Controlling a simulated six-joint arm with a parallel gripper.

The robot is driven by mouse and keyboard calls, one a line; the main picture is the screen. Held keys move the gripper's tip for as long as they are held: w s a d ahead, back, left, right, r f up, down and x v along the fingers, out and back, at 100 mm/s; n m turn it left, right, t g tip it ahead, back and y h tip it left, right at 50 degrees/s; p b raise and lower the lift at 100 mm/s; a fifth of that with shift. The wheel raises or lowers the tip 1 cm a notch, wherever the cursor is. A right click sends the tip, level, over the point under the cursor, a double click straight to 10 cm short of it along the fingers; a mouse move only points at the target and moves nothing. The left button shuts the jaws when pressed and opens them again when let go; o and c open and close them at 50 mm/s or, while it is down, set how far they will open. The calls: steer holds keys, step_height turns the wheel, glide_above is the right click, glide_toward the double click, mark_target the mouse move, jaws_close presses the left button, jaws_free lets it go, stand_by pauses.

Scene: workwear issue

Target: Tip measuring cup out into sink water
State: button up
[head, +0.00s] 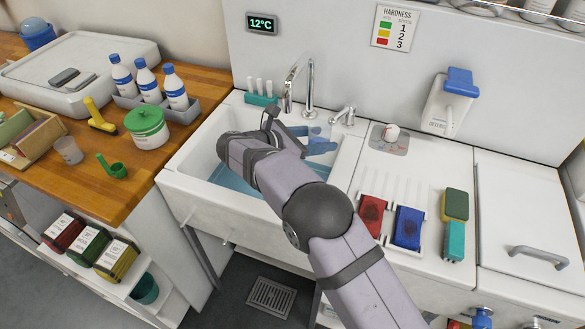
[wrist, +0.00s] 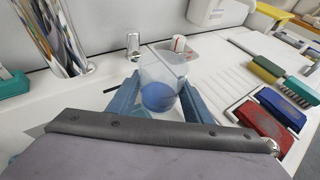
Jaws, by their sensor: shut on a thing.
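The measuring cup (wrist: 163,66) is clear, with blue showing in its lower part, in the middle of the wrist view. My gripper (wrist: 158,103) is shut on it, with one blue finger on each side. In the head view my gripper (head: 318,146) is over the right back part of the sink (head: 188,196). The cup is hard to make out there, and I cannot tell its exact tilt.
A tall chrome tap (head: 310,85) and a small spout (head: 343,116) stand behind the sink. A green-lidded tub (head: 147,128) and several bottles stand on the left wooden counter.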

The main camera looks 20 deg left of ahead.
steer(key=w+d+r+n+t+y, duration=0.1)
steer(key=w+d+r+n+y, duration=0.1)
steer(key=w+r+y, duration=0.15)
steer(key=shift+s+d+f+n+t+y+p, duration=0.3)
steer(key=shift+s+d+n+y, duration=0.2)
steer(key=shift+s+n+y, duration=0.45)
steer(key=shift+s+d+f+n+t+y+p, duration=0.15)
steer(key=shift+s+d+f+n+y, duration=0.3)
steer(key=shift+s+n+y, duration=0.45)
steer(key=shift+s+d+f+n+t+y+p, duration=0.15)
steer(key=shift+s+d+f+n+y+p, duration=0.15)
steer(key=shift+s+d+n+y, duration=0.65)
steer(key=shift+w+a+r+n+p, duration=0.1)
steer(key=shift+w+a+n+p, duration=0.1)
steer(key=shift+a+n+p, duration=0.25)
